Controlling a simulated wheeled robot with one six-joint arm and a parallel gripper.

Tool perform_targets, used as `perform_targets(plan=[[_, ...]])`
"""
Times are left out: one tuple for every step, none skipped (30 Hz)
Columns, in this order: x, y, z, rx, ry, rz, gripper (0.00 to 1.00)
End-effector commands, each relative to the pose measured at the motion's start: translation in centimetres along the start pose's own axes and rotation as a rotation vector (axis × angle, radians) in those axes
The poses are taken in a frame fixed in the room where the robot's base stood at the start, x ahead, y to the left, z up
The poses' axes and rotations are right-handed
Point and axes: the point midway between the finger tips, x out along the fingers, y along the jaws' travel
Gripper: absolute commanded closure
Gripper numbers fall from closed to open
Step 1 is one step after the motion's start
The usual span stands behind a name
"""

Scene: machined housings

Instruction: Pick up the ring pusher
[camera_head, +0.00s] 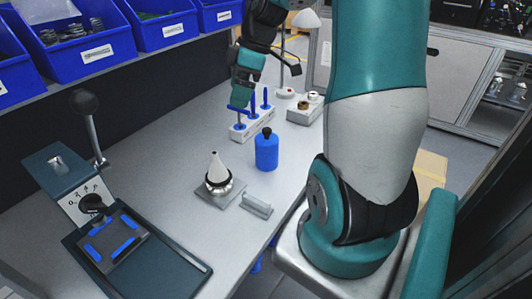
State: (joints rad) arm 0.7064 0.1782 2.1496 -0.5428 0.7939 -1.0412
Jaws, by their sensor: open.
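I cannot tell for sure which item is the ring pusher. A white rack (243,132) in the middle of the bench holds several upright blue-handled tools (265,98). My gripper (239,106) is open, pointing down over the rack's left end, close to the leftmost blue tool. It partly hides that tool's top, and I cannot tell whether they touch. A white cone (217,167) stands upright on a grey plate (231,195) with a dark and silvery ring-like base. A small grey block (257,206) lies beside that plate.
A blue bottle (266,152) with a black cap stands in front of the rack. A white block with small round parts (304,110) is behind, to the right. A lever press (85,180) and dark tray (180,272) occupy the left. Blue bins (88,42) line the shelf above.

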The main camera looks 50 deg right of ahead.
Motion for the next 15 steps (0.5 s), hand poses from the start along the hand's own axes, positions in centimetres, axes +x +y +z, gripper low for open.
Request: perform_targets(plan=[[-0.1, 2.4, 3.2, 0.008, 0.009, 0.018, 0.00], [-0.3, 3.5, 4.7, -0.002, 0.013, 0.028, 0.00], [-0.6, 4.6, 6.6, -0.013, 0.018, 0.040, 0.00], [-0.8, 5.3, 8.0, -0.021, 0.021, 0.048, 0.00], [-0.9, 5.9, 9.2, -0.029, 0.023, 0.056, 0.00], [-1.1, 6.5, 10.6, -0.038, 0.026, 0.064, 0.00], [-1.3, 6.9, 11.4, -0.044, 0.027, 0.069, 0.00], [-1.4, 7.2, 12.1, -0.049, 0.028, 0.074, 0.00], [-1.4, 7.4, 12.8, -0.054, 0.030, 0.078, 0.00], [-1.4, 7.5, 13.2, -0.059, 0.030, 0.079, 0.00], [-1.3, 7.6, 13.4, -0.060, 0.031, 0.081, 0.00], [-0.9, 7.7, 13.6, -0.063, 0.032, 0.080, 0.00], [-0.5, 7.8, 13.7, -0.064, 0.032, 0.079, 0.00], [-0.1, 7.8, 13.7, -0.065, 0.032, 0.079, 0.00], [0.7, 7.8, 13.5, -0.066, 0.032, 0.078, 0.00]])
